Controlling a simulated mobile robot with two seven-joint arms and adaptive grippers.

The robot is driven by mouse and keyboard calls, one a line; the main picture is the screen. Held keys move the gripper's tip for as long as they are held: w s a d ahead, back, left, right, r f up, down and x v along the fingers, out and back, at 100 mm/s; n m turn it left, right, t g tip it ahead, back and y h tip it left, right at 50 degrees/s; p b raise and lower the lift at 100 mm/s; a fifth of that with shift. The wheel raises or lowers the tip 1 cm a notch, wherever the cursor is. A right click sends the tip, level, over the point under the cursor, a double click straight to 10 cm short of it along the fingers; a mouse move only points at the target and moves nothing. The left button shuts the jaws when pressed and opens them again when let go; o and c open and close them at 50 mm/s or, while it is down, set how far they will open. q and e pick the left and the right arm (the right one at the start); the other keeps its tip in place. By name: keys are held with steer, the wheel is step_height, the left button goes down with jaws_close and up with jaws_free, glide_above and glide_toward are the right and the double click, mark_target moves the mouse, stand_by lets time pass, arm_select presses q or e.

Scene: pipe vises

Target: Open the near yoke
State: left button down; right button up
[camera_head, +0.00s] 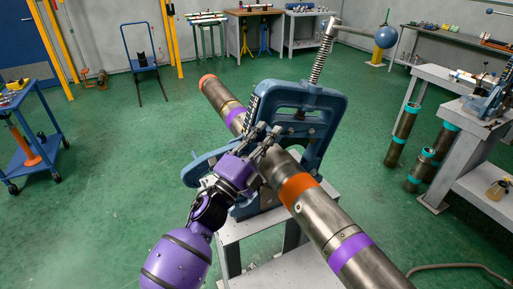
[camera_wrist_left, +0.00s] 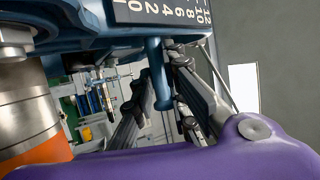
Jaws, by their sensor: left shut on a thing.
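The near vise's blue yoke (camera_head: 335,112) is a heavy frame standing beside and over the long steel pipe (camera_head: 322,218). A screw spring (camera_head: 320,62) rises from its top to a bar with a blue ball (camera_head: 386,37). My left gripper (camera_head: 263,143) is at the yoke's left side, close above the pipe. In the left wrist view its grey fingers (camera_wrist_left: 160,100) are shut on a blue peg (camera_wrist_left: 158,75) below a numbered scale plate (camera_wrist_left: 165,10). Where the yoke meets the base is partly hidden by my gripper. My right gripper is not in view.
The vise stands on a grey stand (camera_head: 243,229). The pipe, with orange and purple bands, slants across to the lower right. Several upright pipes (camera_head: 402,135) and a grey bench (camera_head: 470,140) are at the right. A blue cart (camera_head: 40,135) is at the left. The green floor between is clear.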

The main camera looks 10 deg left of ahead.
arm_select(q)
steer(key=w+d+r, duration=0.9)
steer(key=w+d, duration=0.1)
steer(key=d, duration=0.4)
steer(key=w+d+m+g+y+p, duration=0.1)
steer(key=w+d+m+g+p, duration=0.1)
steer(key=w+d, duration=0.6)
steer(key=shift+w+d+g, duration=0.35)
steer(key=shift+d+g, duration=0.55)
steer(key=shift+d, duration=0.85)
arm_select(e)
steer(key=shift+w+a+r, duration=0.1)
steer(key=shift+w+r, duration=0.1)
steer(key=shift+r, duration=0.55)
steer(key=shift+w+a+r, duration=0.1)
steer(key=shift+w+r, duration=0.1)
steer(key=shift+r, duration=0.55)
arm_select(q)
steer(key=shift+f, duration=0.1)
steer(key=c, duration=1.7)
jaws_free()
steer(key=shift+a, duration=0.1)
steer(key=shift+c, duration=0.2)
steer(key=shift+f, duration=0.15)
steer(key=shift+f, duration=0.3)
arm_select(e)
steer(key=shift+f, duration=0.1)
